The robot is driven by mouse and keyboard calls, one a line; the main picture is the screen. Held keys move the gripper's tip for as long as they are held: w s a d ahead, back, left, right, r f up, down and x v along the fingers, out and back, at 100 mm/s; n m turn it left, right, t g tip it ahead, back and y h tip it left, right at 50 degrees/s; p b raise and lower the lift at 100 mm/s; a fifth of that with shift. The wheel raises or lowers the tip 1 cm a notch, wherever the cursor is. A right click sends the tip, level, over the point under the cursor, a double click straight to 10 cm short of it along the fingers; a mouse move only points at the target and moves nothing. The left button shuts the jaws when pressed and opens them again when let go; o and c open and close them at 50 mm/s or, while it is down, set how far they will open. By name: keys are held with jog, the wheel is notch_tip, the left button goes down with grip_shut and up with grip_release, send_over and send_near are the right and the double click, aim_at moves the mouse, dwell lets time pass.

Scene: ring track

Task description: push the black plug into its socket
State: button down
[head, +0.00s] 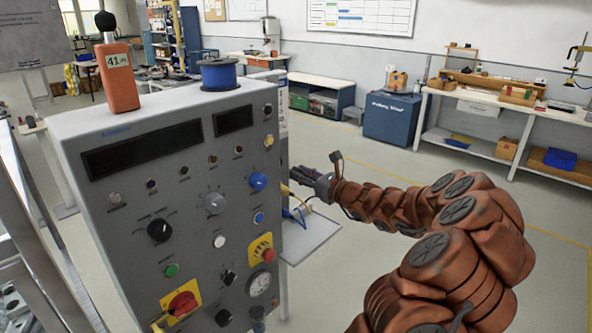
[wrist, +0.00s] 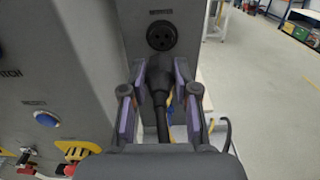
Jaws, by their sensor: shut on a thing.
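The black plug (wrist: 159,75) is between the two fingers of my gripper (wrist: 158,90) in the wrist view, with its dark cable running back toward me. My gripper is shut on it. The round black socket (wrist: 162,36), with small dark holes, is on the grey side face of the cabinet. Its whole face shows just above the plug's front end in the picture, so the plug is not in it; I cannot tell the exact gap. In the head view my gripper (head: 304,178) is beside the cabinet's right side; plug and socket are hidden there.
The grey control cabinet (head: 190,240) has knobs, buttons and a gauge on its front. An orange device (head: 118,78) and a blue spool (head: 219,74) stand on top. A small pale shelf (head: 312,238) juts out below my gripper. Open floor lies to the right.

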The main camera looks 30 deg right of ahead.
aim_at(307, 176)
jog(key=shift+d, duration=0.2)
jog(key=shift+x, duration=2.85)
jog(key=shift+w+a, duration=0.15)
jog(key=shift+w, duration=0.3)
dwell(1.1)
jog(key=c, duration=0.8)
grip_release()
jog(key=shift+s, duration=0.1)
jog(key=v, duration=1.1)
jog(key=shift+s, duration=0.35)
